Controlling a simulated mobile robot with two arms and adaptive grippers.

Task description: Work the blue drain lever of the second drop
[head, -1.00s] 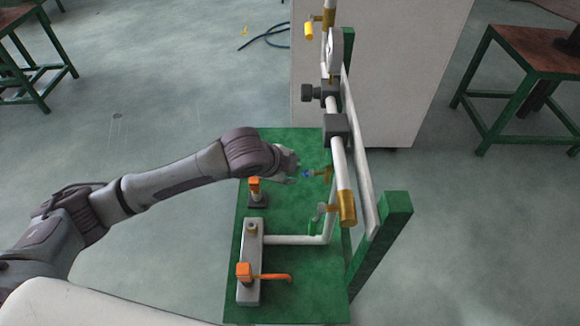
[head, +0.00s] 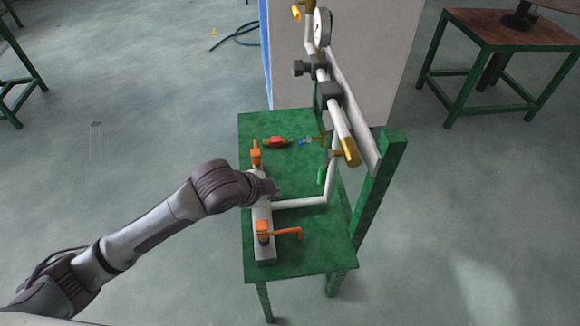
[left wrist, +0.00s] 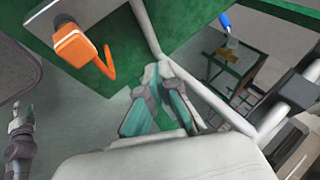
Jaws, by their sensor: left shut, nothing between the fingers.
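The blue lever (head: 303,141) sits on a brass valve (head: 320,139) of the drop pipe above the green table, in the head view. A blue handle on brass also shows at the top of the left wrist view (left wrist: 226,20). My left gripper (head: 276,188) is nearer to me and left of the blue lever, clear of it, its fingers partly hidden by my wrist. In the left wrist view its fingers (left wrist: 160,88) are together, with nothing between them. At that view's left edge is what looks like my right gripper (left wrist: 19,115), too small to read.
An orange-handled valve (head: 263,232) stands on the near grey block and another (head: 256,155) stands farther back. A green handle (head: 320,175) and a red object (head: 275,141) are close to the blue lever.

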